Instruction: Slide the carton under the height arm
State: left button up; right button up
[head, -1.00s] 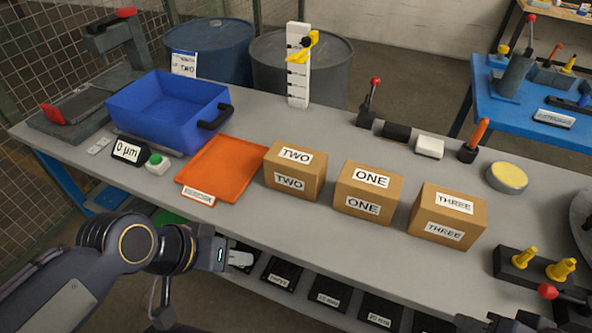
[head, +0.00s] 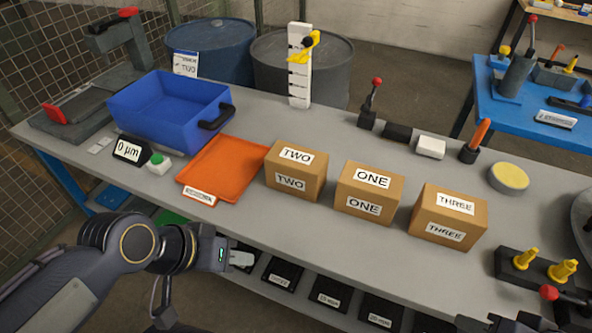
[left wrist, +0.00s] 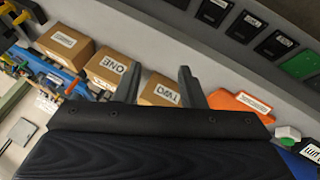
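Three brown cartons stand in a row on the grey bench: carton TWO (head: 296,171), carton ONE (head: 368,191) and carton THREE (head: 448,216). They also show in the left wrist view, with carton TWO (left wrist: 160,90) behind my fingers. The height arm is a yellow pointer (head: 305,46) on a white marked post (head: 299,85) at the bench's back edge. No carton is under it. My left gripper (head: 245,259) is in front of the bench's near edge, apart from the cartons. Its fingers (left wrist: 157,80) are spread and empty. Dark parts at the bottom right edge may be my right gripper, too cropped to tell.
An orange tray (head: 222,168) lies left of carton TWO, with a blue bin (head: 165,115) behind it. A green button (head: 158,162) and a 0 µm display (head: 130,150) stand in front of the bin. Bench surface between cartons and post is clear.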

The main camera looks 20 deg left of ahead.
aim_at(298, 177)
pick_arm(q)
jog(key=shift+c, duration=0.3)
